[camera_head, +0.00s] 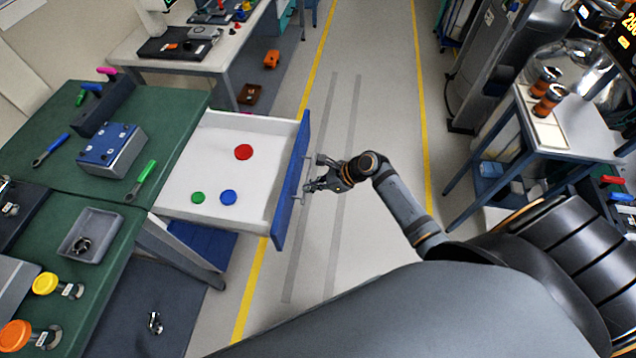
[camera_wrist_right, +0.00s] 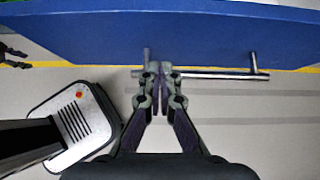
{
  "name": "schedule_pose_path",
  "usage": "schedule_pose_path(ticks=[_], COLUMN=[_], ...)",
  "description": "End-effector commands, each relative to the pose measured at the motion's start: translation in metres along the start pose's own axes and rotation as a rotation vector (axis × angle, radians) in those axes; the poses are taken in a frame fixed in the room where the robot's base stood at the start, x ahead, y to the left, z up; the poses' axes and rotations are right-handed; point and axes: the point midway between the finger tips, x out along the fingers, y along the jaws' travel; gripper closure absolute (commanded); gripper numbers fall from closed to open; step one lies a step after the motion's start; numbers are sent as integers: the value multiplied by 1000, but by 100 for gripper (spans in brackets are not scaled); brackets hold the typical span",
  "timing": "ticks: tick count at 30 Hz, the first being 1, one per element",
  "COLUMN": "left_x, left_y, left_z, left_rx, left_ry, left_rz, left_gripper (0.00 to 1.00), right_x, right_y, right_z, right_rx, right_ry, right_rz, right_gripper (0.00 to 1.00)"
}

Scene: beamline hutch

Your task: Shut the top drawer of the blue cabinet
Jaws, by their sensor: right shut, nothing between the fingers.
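The top drawer (camera_head: 220,135) of the blue cabinet stands pulled far out in the head view, its white inside showing. Its blue front (camera_head: 292,180) faces right, and the front also fills the top of the right wrist view (camera_wrist_right: 200,35). A metal bar handle (camera_wrist_right: 215,75) is on this front. My right gripper (camera_head: 311,186) is shut and empty, just outside the drawer front. In the right wrist view its fingertips (camera_wrist_right: 158,73) overlap the left end of the handle; I cannot tell whether they touch it. My left gripper is not in view.
Red (camera_head: 243,152), green (camera_head: 198,198) and blue (camera_head: 228,197) discs lie in the drawer. A green bench top (camera_head: 165,110) with tools stands left of it. Clear floor (camera_head: 380,120) lies right of the drawer. A side table (camera_head: 565,130) stands at far right.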

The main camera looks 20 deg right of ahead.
Motion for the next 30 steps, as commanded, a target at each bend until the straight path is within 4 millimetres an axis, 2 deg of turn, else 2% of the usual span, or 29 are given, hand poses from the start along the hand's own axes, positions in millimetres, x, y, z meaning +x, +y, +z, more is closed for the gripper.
schedule_pose_path(ticks=[3,9,23,30], left_x=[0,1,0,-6], left_y=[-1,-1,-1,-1], left_z=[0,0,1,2], left_rx=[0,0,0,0], left_ry=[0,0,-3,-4], left_rz=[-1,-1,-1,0], left_gripper=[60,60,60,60], right_x=[21,40,44,54], right_y=[0,0,0,0], right_z=[1,0,0,13], right_rx=[2,-1,-2,1], right_ry=[-2,1,1,-2], right_rz=[1,-1,-1,0], right_gripper=[100,100,100,100])
